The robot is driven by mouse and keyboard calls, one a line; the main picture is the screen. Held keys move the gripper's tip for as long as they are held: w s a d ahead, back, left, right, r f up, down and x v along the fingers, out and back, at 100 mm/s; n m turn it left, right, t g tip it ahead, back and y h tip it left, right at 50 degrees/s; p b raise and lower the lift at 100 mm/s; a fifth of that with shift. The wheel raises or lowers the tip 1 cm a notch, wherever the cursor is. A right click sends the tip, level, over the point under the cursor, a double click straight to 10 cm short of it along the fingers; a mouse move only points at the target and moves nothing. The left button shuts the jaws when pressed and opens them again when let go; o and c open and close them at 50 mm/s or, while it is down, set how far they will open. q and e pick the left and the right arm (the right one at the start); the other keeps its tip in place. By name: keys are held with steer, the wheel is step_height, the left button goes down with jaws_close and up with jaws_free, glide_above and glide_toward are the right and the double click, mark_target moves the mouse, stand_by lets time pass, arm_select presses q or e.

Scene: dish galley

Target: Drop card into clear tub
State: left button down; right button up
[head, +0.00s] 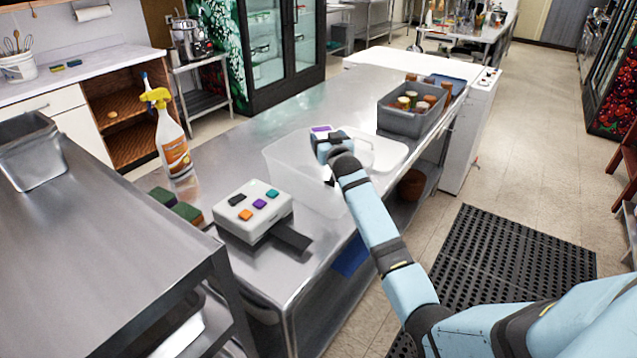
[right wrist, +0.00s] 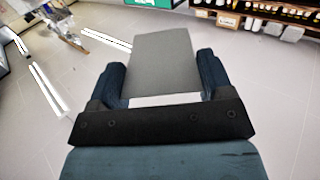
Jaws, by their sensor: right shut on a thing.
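My right gripper (head: 322,140) is shut on a card (head: 321,129). In the head view the card shows as a small white and purple patch at the fingertips. In the right wrist view the card (right wrist: 162,65) is a grey flat panel standing between the two fingers, with a pale strip at its base. The clear tub (head: 285,170) is a translucent box on the steel counter. The gripper and card appear above the tub's far right part, and my right arm hides part of the tub. My left gripper is not in view.
A white device with coloured buttons (head: 252,206) sits in front of the tub. A spray bottle (head: 172,145) and green sponges (head: 186,212) stand to the left. A grey bin (head: 405,118) with several jars is beyond, at right. Bare steel counter (head: 300,108) lies behind the tub.

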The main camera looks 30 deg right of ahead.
steer(key=shift+f, duration=0.4)
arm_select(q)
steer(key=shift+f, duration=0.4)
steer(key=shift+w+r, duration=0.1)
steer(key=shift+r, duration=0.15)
arm_select(e)
steer(key=o, duration=0.9)
arm_select(q)
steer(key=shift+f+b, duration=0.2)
steer(key=shift+b, duration=0.15)
arm_select(e)
step_height(320, 180, up, 20)
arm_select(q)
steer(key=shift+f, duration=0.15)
